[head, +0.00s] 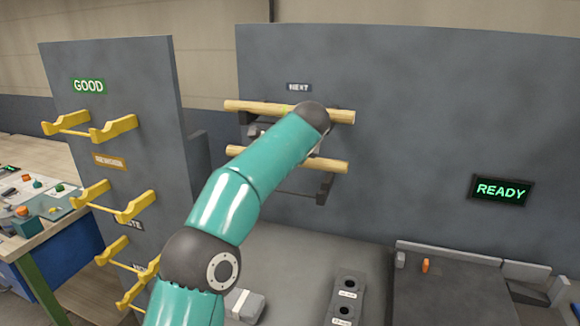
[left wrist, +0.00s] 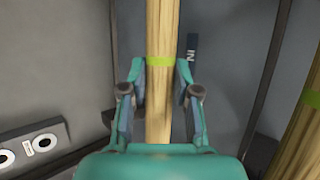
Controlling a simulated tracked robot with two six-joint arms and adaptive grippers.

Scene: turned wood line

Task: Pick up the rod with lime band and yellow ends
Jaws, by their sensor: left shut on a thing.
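A pale wooden rod (left wrist: 160,25) with a lime band (left wrist: 160,61) runs up through the left wrist view. My left gripper (left wrist: 160,78) is shut on it, one finger on each side close to the band. The rod's ends are outside this view. In the head view, an upper rod (head: 250,107) and a lower rod (head: 262,151) lie level on the rack, partly hidden by my left arm. My left gripper is mostly hidden there, and I cannot tell for sure which rod it holds. Yellow ends cannot be made out. My right gripper is out of view.
Another lime-banded rod (left wrist: 295,125) is at the right in the left wrist view. Dark rack brackets (head: 325,187) stick out from the grey panel (head: 420,100). A second panel with yellow hooks (head: 115,128) stands at the left. A READY display (head: 501,190) hangs at the right.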

